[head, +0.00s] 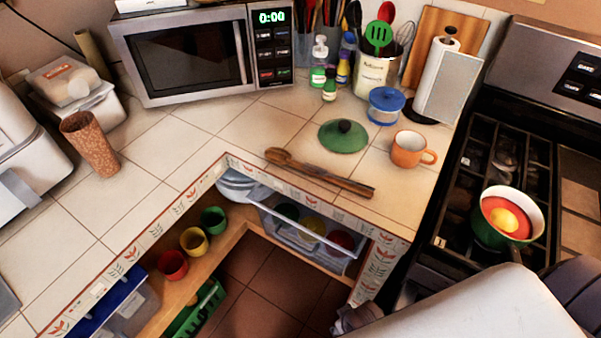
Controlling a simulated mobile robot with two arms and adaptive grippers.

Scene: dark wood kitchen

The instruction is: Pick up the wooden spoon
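The wooden spoon (320,172) lies on the tiled counter near its front edge. Its bowl end points left and its handle runs to the lower right. Nothing touches it from above. My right arm comes in at the bottom right, and a dark part that appears to be my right gripper (355,318) shows at its end, below the counter corner. It is apart from the spoon, and its fingers are too hidden to tell open from shut. My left gripper is not in view.
A green lid (343,137) lies just behind the spoon, with an orange mug (411,149) to its right. A stove (492,180) with a pot (507,217) stands at the right. Open shelves (215,248) with cups lie below the counter. Counter left of the spoon is clear.

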